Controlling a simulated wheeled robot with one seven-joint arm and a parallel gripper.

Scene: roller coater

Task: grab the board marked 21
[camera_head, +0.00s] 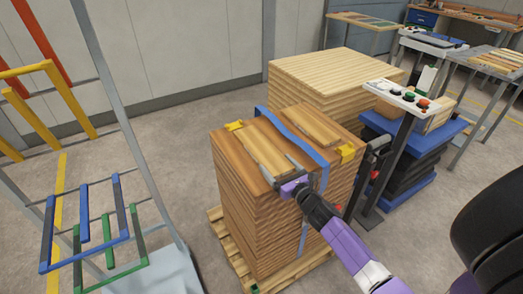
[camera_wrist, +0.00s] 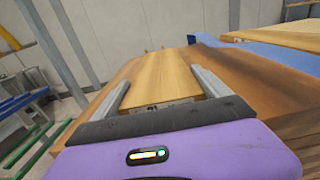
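A narrow light-wood board (camera_head: 256,148) lies flat on the left part of the near stack's top. It also shows in the wrist view (camera_wrist: 160,78), with small dark marks on its near end that are too small to read. My gripper (camera_head: 281,168) is at the board's near end, its grey fingers spread wide, one along each long side. In the wrist view the fingers (camera_wrist: 160,76) lie close beside the board's edges; I cannot tell whether they touch it. A second similar board (camera_head: 312,124) lies to the right, beyond a blue strap; any number on it is unreadable.
The brown stack (camera_head: 285,215) stands on a wooden pallet (camera_head: 233,260), with a blue strap (camera_head: 293,138) and yellow corner pieces (camera_head: 347,152). A paler stack (camera_head: 335,75) stands behind. A control panel (camera_head: 403,96) on a post is close on the right. A coloured rack (camera_head: 85,235) stands left.

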